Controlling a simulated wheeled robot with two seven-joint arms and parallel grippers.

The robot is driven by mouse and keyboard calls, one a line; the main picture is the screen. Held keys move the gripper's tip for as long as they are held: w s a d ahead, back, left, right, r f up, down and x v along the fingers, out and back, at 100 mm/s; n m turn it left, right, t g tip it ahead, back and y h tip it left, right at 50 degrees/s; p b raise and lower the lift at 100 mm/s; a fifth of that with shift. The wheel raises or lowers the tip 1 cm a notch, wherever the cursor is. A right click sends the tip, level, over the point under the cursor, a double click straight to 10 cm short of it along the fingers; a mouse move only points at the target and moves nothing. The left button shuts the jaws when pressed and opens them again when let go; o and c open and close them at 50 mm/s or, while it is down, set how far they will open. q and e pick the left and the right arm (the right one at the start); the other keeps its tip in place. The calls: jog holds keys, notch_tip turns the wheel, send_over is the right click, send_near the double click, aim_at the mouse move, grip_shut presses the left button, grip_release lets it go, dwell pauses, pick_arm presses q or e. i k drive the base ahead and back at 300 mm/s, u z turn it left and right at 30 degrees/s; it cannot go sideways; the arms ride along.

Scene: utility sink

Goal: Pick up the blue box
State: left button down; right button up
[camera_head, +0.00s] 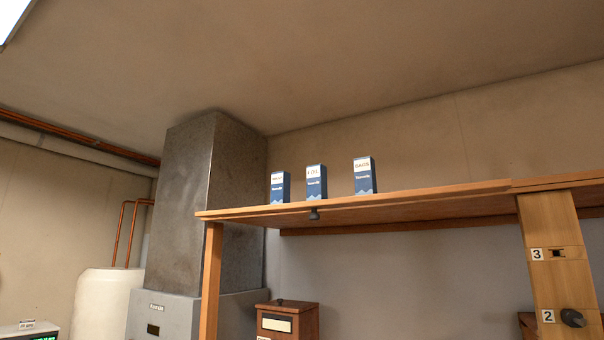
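Three blue and white boxes stand upright in a row on a high wooden shelf (420,203). The left box (280,190) is the shortest and its label is hard to read. The middle box (316,186) appears to read "FOIL". The right box (364,178) has a label that I cannot read surely, and it stands apart from the other two. Neither of my grippers is in view.
A grey metal duct (185,200) rises left of the shelf. A white tank (105,305) with copper pipes stands at the lower left. A wooden box (287,321) sits under the shelf. A wooden post (556,262) with numbered labels and a dark knob (573,318) is at the right.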

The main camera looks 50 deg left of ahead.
aim_at(365, 174)
jog(key=u, duration=0.75)
jog(key=i, duration=0.8)
jog(key=u, duration=0.8)
